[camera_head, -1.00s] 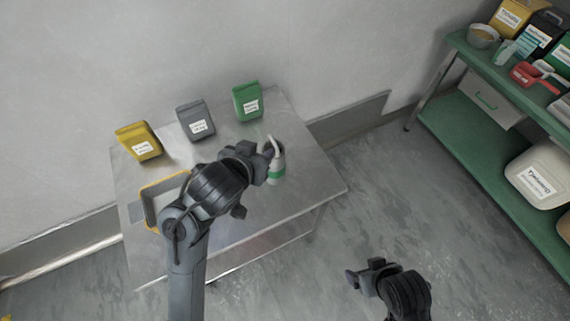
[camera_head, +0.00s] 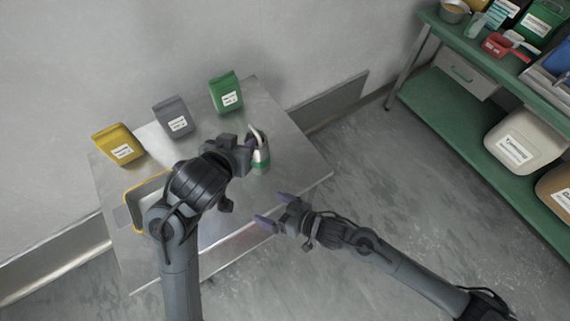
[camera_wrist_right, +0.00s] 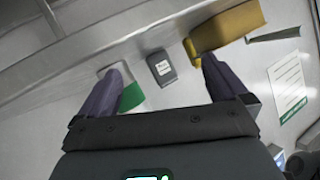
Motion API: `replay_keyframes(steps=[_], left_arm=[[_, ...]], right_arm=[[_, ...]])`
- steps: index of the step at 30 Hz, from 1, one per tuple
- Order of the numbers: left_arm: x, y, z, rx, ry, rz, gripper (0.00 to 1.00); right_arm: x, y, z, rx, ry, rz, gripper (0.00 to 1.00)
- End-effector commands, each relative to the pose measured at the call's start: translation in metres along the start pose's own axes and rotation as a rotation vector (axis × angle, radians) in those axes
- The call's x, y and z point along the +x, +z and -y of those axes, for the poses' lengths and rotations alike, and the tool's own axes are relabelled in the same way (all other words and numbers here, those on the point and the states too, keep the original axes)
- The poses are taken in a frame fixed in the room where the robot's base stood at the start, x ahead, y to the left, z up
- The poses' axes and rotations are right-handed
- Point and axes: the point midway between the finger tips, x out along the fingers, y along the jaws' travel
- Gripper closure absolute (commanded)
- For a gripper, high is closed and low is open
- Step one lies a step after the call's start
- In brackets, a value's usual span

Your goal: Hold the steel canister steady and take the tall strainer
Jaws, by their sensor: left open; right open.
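The steel canister (camera_head: 262,163) stands on the metal table, with a green band around it. A pale curved handle (camera_head: 256,133), seemingly the tall strainer's, sticks up from its mouth; the rest of the strainer is hidden. My left gripper (camera_head: 249,149) is open at the canister's left side, close to it; contact cannot be told. My right gripper (camera_head: 276,211) is open and empty beyond the table's front edge, lower in the picture than the canister. In the right wrist view, its two purple fingers (camera_wrist_right: 161,88) are spread wide.
Yellow (camera_head: 118,145), grey (camera_head: 173,118) and green (camera_head: 226,93) containers stand along the table's back. A yellow-rimmed tray (camera_head: 134,212) lies at the left, partly behind my left arm. A green shelf (camera_head: 440,105) with scoops and tubs stands right. The table's right front (camera_head: 295,165) is clear.

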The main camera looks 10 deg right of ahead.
Motion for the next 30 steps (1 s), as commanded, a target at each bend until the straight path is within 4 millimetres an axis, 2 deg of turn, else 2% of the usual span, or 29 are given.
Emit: replay_keyframes(steps=[1, 3, 6, 10, 15, 20, 30], left_arm=[[0.0, 0.0, 0.0, 0.0, 0.0, 0.0, 0.57], [0.0, 0.0, 0.0, 0.0, 0.0, 0.0, 0.57], [0.0, 0.0, 0.0, 0.0, 0.0, 0.0, 0.57], [0.0, 0.0, 0.0, 0.0, 0.0, 0.0, 0.57], [0.0, 0.0, 0.0, 0.0, 0.0, 0.0, 0.57], [0.0, 0.0, 0.0, 0.0, 0.0, 0.0, 0.57], [0.0, 0.0, 0.0, 0.0, 0.0, 0.0, 0.57]], right_arm=[[0.002, -0.007, -0.017, -0.058, 0.006, 0.013, 0.0], [0.003, -0.015, -0.035, -0.118, 0.02, 0.03, 0.0], [0.002, -0.035, -0.058, -0.189, 0.043, 0.033, 0.0], [-0.001, -0.066, -0.074, -0.254, 0.063, 0.013, 0.0], [0.0, -0.091, -0.082, -0.285, 0.077, -0.013, 0.0], [0.01, -0.099, -0.084, -0.291, 0.079, -0.023, 0.0], [0.06, -0.101, -0.087, -0.29, 0.078, -0.023, 0.0]])
